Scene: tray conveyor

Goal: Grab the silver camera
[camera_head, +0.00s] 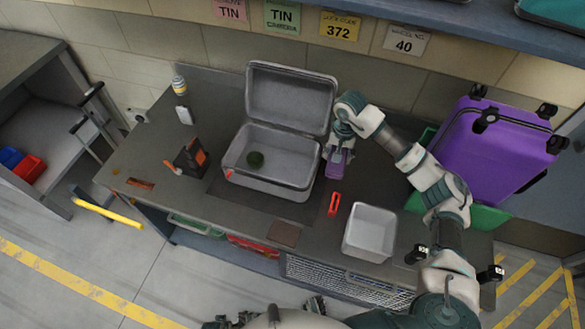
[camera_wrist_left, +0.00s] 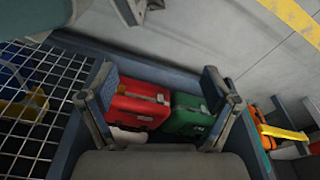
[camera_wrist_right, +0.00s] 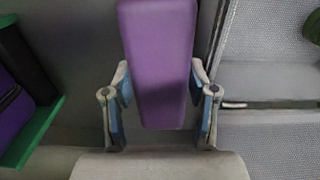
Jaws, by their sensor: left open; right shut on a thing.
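I cannot make out a silver camera in any view. My right gripper (camera_head: 340,150) is shut on a purple block-shaped thing (camera_head: 338,169), just right of an open grey case on the bench. The right wrist view shows the purple thing (camera_wrist_right: 158,65) between the two fingers (camera_wrist_right: 160,112). My left gripper (camera_wrist_left: 160,95) is open and empty in the left wrist view, facing a red case (camera_wrist_left: 138,105) and a green case (camera_wrist_left: 190,117) on a lower shelf.
A grey bin (camera_head: 370,231), a red tool (camera_head: 334,204) and a black-orange thing (camera_head: 190,158) stand on the bench. A purple suitcase (camera_head: 495,145) sits in a green tray (camera_head: 485,217) at right.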

